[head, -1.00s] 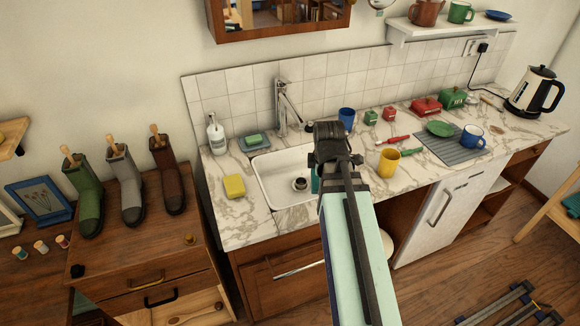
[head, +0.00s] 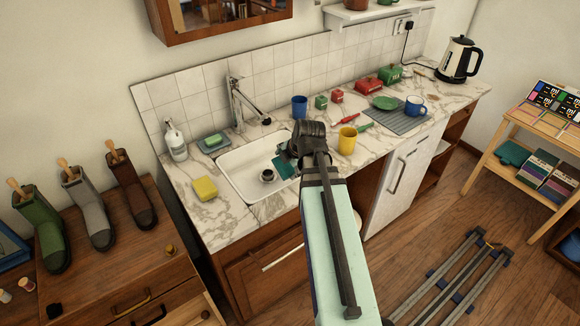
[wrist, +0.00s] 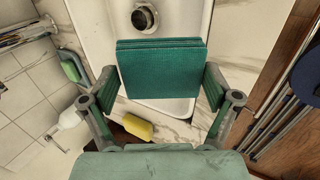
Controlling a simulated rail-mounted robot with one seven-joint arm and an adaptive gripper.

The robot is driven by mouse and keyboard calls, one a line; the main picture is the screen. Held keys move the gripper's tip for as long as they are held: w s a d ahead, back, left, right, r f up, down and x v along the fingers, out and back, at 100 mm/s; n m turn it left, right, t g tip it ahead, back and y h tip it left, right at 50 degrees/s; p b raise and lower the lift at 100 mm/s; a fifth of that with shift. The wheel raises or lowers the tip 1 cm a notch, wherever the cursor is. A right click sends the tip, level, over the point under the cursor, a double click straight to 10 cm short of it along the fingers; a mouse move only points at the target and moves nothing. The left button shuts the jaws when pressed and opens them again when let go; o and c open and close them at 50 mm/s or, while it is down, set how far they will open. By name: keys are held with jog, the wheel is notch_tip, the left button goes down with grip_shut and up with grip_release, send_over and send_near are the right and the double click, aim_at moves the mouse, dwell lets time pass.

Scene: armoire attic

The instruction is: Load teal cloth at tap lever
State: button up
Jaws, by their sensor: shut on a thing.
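My gripper (wrist: 160,78) is shut on the folded teal cloth (wrist: 160,66), with a finger at each side edge of it. In the head view the teal cloth (head: 285,165) shows as a small patch over the right part of the white sink (head: 235,188), partly hidden by my arm. The silver tap (head: 238,103) stands behind the sink, left of and apart from the cloth. Its lever (head: 233,79) is at the top. In the wrist view part of the metal tap (wrist: 22,34) shows at the upper left, also apart from the cloth.
A yellow sponge (head: 205,188) lies left of the sink, with a soap dish (head: 213,142) and a white dispenser (head: 175,142) behind. A blue mug (head: 299,106) and a yellow mug (head: 347,140) stand right of it. The air over the sink's left part is clear.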

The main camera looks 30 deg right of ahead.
aim_at(281, 162)
jog(key=w+f+b, duration=0.1)
jog(key=w+f, duration=0.1)
jog(key=w, duration=0.9)
jog(key=shift+w+a+f+b, duration=0.2)
jog(key=shift+w+a+b, duration=0.1)
jog(key=shift+w, duration=0.1)
jog(key=shift+s, duration=0.15)
dwell(0.5)
jog(key=shift+s+d, duration=0.15)
jog(key=shift+s, duration=3.7)
jog(key=shift+s+d+r+p, duration=0.1)
jog(key=shift+s+r+p, duration=0.45)
jog(key=shift+s+r, duration=0.6)
jog(key=shift+s+d+r+p, duration=0.1)
jog(key=shift+s+r+p, duration=0.4)
jog(key=shift+s+r, duration=0.6)
jog(key=shift+s+a+f, duration=0.1)
jog(key=shift+s+f, duration=0.1)
jog(key=shift+f, duration=0.05)
